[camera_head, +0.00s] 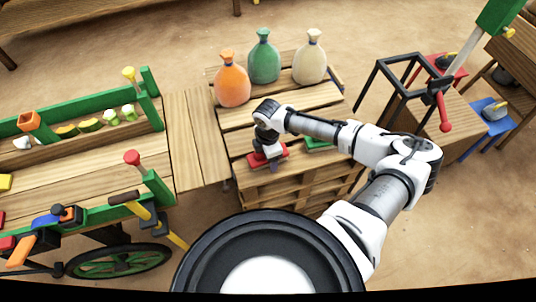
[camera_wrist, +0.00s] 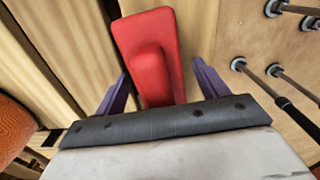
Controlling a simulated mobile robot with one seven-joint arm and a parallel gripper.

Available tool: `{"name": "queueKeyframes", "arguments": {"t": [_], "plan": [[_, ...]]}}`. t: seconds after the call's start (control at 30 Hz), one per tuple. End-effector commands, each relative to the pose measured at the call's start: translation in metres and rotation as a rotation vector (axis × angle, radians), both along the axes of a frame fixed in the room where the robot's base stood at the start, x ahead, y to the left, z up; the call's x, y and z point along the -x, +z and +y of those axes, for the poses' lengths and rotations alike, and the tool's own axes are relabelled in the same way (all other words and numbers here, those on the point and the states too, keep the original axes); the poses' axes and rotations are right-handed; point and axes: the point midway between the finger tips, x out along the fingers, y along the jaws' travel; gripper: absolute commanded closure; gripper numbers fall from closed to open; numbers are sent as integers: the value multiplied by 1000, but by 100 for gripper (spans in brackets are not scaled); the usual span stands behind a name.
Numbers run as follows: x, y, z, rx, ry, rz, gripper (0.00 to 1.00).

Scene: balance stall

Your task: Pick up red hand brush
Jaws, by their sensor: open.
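The red hand brush (camera_wrist: 149,40) lies on the slatted wooden pallet stack (camera_head: 236,146). In the wrist view it has a flat red body with a raised rounded grip. In the head view its red edge (camera_head: 282,156) shows beneath my gripper (camera_head: 268,160). My gripper is open. In the wrist view its two purple fingers (camera_wrist: 160,88) stand on either side of the near part of the brush, with a gap visible on each side. The near end of the brush is hidden behind the dark gripper edge.
Orange (camera_head: 232,79), green (camera_head: 264,58) and cream (camera_head: 309,58) sacks stand behind on the pallets. A green object (camera_head: 318,144) lies right of the brush, partly hidden by my arm. A wooden cart with a green rail (camera_head: 95,103) stands at left. A black frame (camera_head: 388,88) stands at right.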

Motion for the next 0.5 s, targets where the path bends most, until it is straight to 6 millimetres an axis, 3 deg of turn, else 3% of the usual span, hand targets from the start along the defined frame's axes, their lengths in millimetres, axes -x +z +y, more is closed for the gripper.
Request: {"name": "queueKeyframes", "arguments": {"t": [0.13, 0.5], "plan": [[0, 0, 0, 0, 0, 0, 27], [0, 0, 0, 0, 0, 0, 76]]}}
